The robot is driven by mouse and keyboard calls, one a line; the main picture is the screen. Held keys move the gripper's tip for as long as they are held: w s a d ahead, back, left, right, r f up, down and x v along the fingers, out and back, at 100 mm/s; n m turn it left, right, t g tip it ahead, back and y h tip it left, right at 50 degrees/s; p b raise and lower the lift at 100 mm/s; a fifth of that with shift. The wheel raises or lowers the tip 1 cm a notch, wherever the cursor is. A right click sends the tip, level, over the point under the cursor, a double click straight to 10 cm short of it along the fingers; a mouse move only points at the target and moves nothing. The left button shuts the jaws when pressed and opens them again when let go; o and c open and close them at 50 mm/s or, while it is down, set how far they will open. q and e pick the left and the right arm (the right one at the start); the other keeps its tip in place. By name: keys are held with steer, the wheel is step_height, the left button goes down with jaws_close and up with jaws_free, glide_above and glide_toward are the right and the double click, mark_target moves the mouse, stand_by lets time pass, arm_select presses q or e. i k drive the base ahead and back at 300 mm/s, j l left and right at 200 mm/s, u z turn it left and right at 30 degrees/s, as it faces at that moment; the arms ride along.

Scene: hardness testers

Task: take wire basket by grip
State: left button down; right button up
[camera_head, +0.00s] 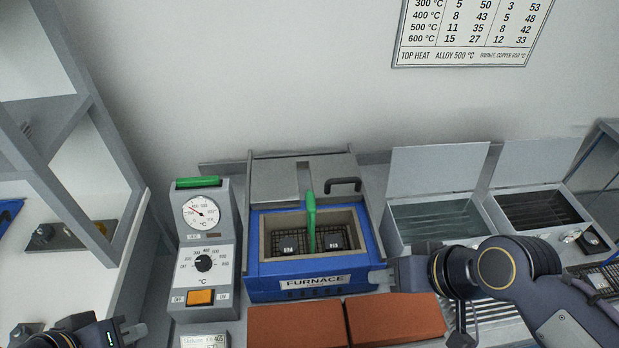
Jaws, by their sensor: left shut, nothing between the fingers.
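The wire basket (273,243) sits inside the open chamber of the blue furnace (309,289), with small dark blocks in it. Its green grip (311,216) stands upright above the chamber. My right gripper (381,278) comes from the right and is at the furnace's front right corner, apart from the grip. Its fingers are mostly hidden, so I cannot tell if it is open. My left gripper (137,331) is shut and empty at the bottom left edge, partly cut off, far from the basket.
A control box (206,247) with a gauge and dial stands left of the furnace. Red bricks (297,325) lie in front. Two open-lidded tanks (434,215) stand to the right. A black handle (344,183) is on the furnace's top. A grey shelf (86,141) is at left.

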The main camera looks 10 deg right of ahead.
mark_target(311, 210)
steer(key=z, duration=0.5)
steer(key=l+u, duration=0.1)
steer(key=u, duration=0.4)
steer(key=l+u, duration=0.1)
steer(key=u, duration=0.35)
steer(key=l+u, duration=0.1)
steer(key=u, duration=0.9)
steer(key=k+l+u, duration=0.1)
steer(key=u, duration=0.35)
steer(key=k+l, duration=0.3)
steer(key=k, duration=0.2)
steer(key=k+l+u, duration=0.1)
steer(key=k+l, duration=0.2)
steer(key=k, duration=0.2)
